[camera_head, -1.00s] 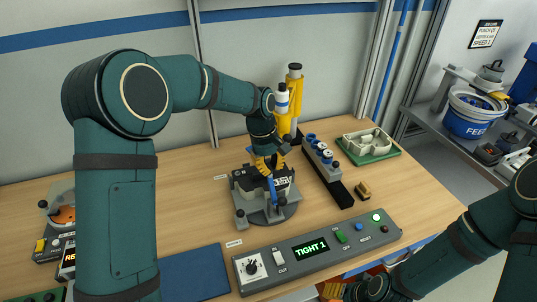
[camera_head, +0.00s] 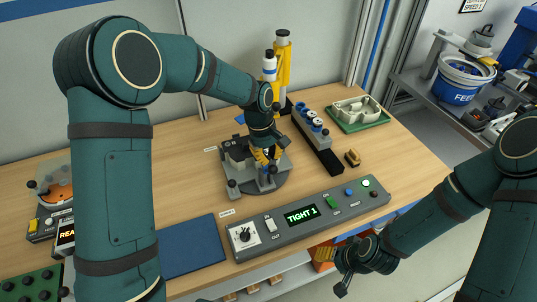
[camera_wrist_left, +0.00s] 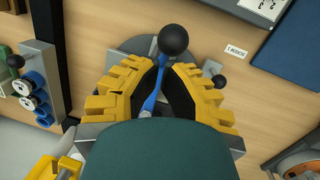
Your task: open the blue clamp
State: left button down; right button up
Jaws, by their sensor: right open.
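The blue clamp shows in the left wrist view as a blue lever (camera_wrist_left: 151,104) with a black ball knob (camera_wrist_left: 174,40) at its end. My left gripper (camera_wrist_left: 163,72) has its yellow fingers closed in around the lever, just below the knob. In the head view my left gripper (camera_head: 265,158) reaches down over the grey fixture (camera_head: 236,187) on its round base and hides most of the clamp. My right gripper (camera_head: 333,262) is open and empty, in front of the console's edge.
A console (camera_head: 330,219) reading "TIGHT 1" stands in front of the fixture. A blue mat (camera_head: 190,248) lies front left.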

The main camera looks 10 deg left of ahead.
aim_at(273, 167)
pick_arm(q)
jog(key=shift+s+d+f+t+b, duration=0.2)
jog(key=shift+s+t+b, duration=0.1)
jog(key=shift+b, duration=0.15)
jog(key=shift+s+d+f+t+y+b, duration=0.5)
jog(key=shift+s+t+y+b, duration=0.25)
jog(key=shift+b, duration=0.9)
jog(key=shift+s+d+f+b, duration=0.25)
jog(key=shift+s+f+b, duration=0.05)
jog(key=shift+b, duration=0.4)
jog(key=shift+s+d+f+b, duration=0.35)
jog(key=shift+s+f+b, duration=0.2)
jog(key=shift+f+b, duration=0.15)
jog(key=shift+s+d+f+b, duration=0.35)
jog(key=shift+s+f+b, duration=0.25)
jog(key=shift+b, duration=0.15)
